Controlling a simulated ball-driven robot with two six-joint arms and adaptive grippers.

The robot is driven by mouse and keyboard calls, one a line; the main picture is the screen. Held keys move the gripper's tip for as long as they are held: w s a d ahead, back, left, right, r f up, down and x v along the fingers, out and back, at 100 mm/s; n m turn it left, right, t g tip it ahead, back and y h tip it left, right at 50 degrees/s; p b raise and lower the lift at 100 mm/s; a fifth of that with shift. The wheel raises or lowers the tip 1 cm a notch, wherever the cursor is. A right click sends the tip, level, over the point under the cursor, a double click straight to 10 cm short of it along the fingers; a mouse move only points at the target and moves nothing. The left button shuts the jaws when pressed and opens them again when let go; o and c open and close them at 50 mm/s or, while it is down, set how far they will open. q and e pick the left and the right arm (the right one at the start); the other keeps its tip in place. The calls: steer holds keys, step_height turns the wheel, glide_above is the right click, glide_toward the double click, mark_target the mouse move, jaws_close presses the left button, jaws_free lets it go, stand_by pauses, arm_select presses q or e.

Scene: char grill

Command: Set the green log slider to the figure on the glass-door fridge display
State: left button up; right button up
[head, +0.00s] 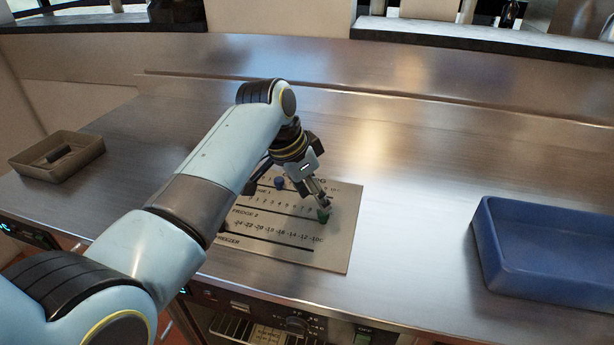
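The log board (340,250) lies flat on the steel counter, with printed rows of numbers, dark lines and labels including FRIDGE 2 and FREEZER. The green slider (323,216) is near the right end of the line below the upper visible number row. A blue slider (280,183) sits higher and further left. My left gripper (325,203) points down with its fingertips right at the green slider; whether they grip it is unclear. My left arm covers the board's left part. My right gripper is out of view. A small cyan-lit display (6,228) shows at the left edge, its figure unreadable.
A blue tray (545,285) stands on the right of the counter. A small brown tray (85,153) holding a dark object is at the far left. Appliance fronts with a red-lit panel (210,295) are below the counter's front edge. The counter behind the board is clear.

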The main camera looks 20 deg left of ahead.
arm_select(q)
steer(key=v, duration=0.6)
steer(key=shift+r, duration=0.2)
steer(key=shift+s, duration=0.1)
